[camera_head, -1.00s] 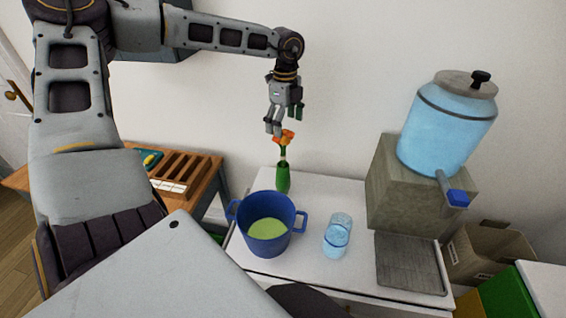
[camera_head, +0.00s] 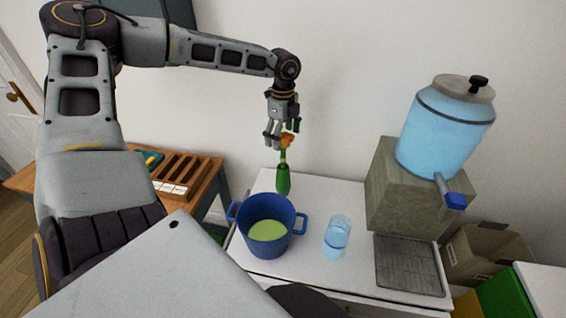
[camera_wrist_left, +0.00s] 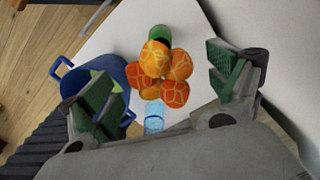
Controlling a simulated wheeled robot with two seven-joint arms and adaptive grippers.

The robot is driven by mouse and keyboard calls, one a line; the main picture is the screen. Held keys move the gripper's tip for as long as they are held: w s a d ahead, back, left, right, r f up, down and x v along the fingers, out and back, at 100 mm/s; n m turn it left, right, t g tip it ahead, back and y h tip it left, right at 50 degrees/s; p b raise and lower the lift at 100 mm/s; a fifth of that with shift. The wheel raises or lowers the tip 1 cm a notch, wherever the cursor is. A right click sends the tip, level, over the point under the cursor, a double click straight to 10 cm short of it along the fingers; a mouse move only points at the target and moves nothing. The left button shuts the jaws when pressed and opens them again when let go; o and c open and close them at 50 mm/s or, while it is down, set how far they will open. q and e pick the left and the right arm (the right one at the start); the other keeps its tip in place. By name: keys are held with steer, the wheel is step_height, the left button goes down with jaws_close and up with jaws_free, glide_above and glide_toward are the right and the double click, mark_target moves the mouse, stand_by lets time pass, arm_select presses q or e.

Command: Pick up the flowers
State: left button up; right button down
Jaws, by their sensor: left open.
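The orange flowers (camera_head: 287,140) stand in a green bottle-shaped vase (camera_head: 283,180) at the back of the white cabinet top. My left gripper (camera_head: 273,141) points down at the height of the blooms, close beside them in the head view. In the left wrist view the flowers (camera_wrist_left: 163,74) show as a cluster of several orange blooms between the open green-padded fingers of the left gripper (camera_wrist_left: 168,95). No finger visibly touches them. The vase shows only partly behind the blooms (camera_wrist_left: 160,34). My right gripper is not in view.
A blue pot (camera_head: 268,245) with green contents stands in front of the vase, and a blue glass (camera_head: 337,236) stands to its right. A water dispenser (camera_head: 445,130) on a stone block (camera_head: 392,185) stands further right. A wooden rack (camera_head: 185,172) is at left. The wall is behind.

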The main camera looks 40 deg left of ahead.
arm_select(q)
steer(key=shift+f, duration=0.8)
steer(key=c, duration=1.4)
